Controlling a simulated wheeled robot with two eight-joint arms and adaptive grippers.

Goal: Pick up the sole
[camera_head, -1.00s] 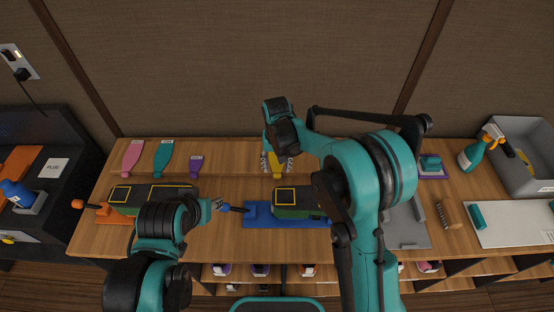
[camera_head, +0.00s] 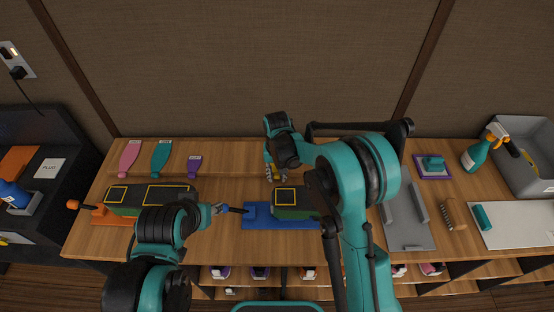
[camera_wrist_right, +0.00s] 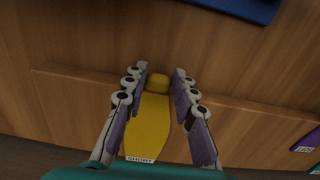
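A yellow sole (camera_wrist_right: 149,128) with a small white label at its near end lies on the wooden surface in the right wrist view. My right gripper (camera_wrist_right: 159,80) is open, with one finger on each side of the sole's far, narrow end. Small gaps seem to show beside that end. In the head view my right gripper (camera_head: 276,175) is over the shelf's back part and largely hides the yellow sole. Pink (camera_head: 130,155), teal (camera_head: 161,157) and purple (camera_head: 194,166) soles lie further left. My left gripper (camera_head: 219,209) is near a blue clamp's handle; its fingers are unclear.
A blue clamp base (camera_head: 262,222) and an orange one (camera_head: 107,219) hold dark green blocks on the bench. A grey tray (camera_head: 407,235), brush (camera_head: 453,213), spray bottle (camera_head: 474,155) and grey bin (camera_head: 526,180) stand right. A low ledge crosses the bench near the sole.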

